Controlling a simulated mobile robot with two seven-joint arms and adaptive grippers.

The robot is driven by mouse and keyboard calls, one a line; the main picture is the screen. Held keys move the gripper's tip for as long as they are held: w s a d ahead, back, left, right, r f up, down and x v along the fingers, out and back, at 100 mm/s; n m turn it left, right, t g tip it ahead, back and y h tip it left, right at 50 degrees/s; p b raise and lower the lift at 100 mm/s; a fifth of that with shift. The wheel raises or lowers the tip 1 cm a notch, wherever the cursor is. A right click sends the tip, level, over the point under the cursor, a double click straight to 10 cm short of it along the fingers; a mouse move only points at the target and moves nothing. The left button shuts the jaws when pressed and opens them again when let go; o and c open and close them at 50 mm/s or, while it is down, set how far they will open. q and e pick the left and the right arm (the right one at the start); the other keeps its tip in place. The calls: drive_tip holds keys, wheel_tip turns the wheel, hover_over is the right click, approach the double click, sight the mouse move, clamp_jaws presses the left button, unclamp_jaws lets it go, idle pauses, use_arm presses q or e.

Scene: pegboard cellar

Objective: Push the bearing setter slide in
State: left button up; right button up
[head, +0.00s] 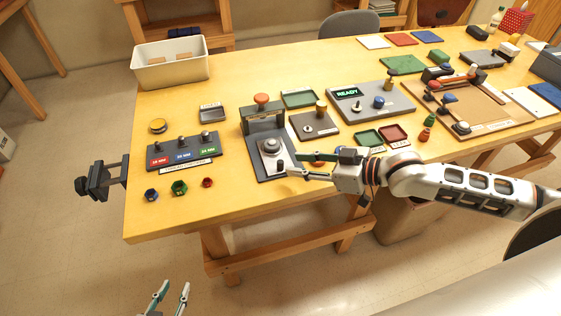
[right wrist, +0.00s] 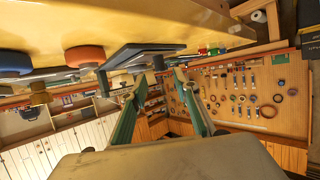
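The bearing setter (head: 262,122) stands near the table's front edge in the head view, a green-grey frame with an orange knob on top. Its light grey slide (head: 284,158) sticks out toward the front on a dark base, carrying a round metal bearing (head: 270,146) and a small dark knob (head: 280,165). My right gripper (head: 293,165) is open just right of that knob; contact cannot be told. In the right wrist view its green fingers (right wrist: 159,77) are apart, with a dark flat plate just beyond. My left gripper (head: 171,288) is open and empty, low in front of the table.
A peg block (head: 183,152) with several labelled posts stands left of the setter. An orange round piece (head: 317,163) lies beside my right fingers. Colored nuts (head: 179,187) lie at front left.

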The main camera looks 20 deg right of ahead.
sight(282, 162)
drive_tip(key=x, duration=0.6)
drive_tip(key=shift+w+a+f, duration=0.1)
drive_tip(key=shift+w+a, duration=0.05)
drive_tip(key=shift+a, duration=0.05)
clamp_jaws()
